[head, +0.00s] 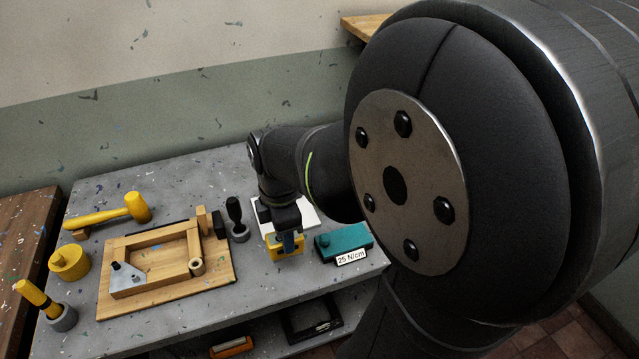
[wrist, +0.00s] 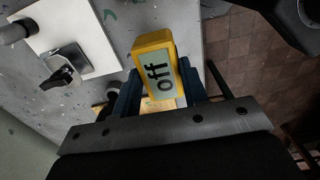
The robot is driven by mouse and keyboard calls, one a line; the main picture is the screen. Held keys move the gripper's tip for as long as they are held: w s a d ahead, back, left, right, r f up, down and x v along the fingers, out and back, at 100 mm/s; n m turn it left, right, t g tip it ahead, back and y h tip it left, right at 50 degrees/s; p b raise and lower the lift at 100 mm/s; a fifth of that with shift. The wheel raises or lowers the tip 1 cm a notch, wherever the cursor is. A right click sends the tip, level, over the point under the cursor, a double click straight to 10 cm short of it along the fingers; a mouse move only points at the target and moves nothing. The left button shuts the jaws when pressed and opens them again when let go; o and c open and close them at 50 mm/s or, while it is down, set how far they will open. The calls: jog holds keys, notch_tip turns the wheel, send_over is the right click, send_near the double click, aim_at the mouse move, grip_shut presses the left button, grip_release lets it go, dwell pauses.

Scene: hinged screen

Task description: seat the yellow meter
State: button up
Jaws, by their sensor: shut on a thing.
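The yellow meter (head: 287,252) is in my gripper (head: 288,240), near the front edge of the grey workbench in the head view. In the wrist view, the meter (wrist: 153,40) stands between the two blue fingers of my gripper (wrist: 160,92), which touch its sides. Its pale display reads "off". The meter is slightly tilted in that view. In the head view, my wrist and fingers hide part of the meter, and whether its underside touches the bench cannot be told.
A teal box (head: 343,241) labelled "25 N/cm" lies just right of the meter. A white plate (head: 303,211) lies behind it; the wrist view shows a metal fitting (wrist: 67,62) on it. Left are a wooden frame (head: 165,285), a dark-handled tool (head: 235,213) and a yellow mallet (head: 137,207).

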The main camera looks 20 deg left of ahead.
jog(key=shift+w, duration=0.1)
jog(key=shift+f, duration=2.25)
jog(key=shift+f, duration=0.15)
jog(key=shift+f, duration=0.35)
jog(key=shift+f, duration=0.15)
jog(key=o, duration=1.1)
jog(key=shift+c, duration=0.2)
notch_tip(320, 180, up, 17)
jog(key=shift+r, duration=0.2)
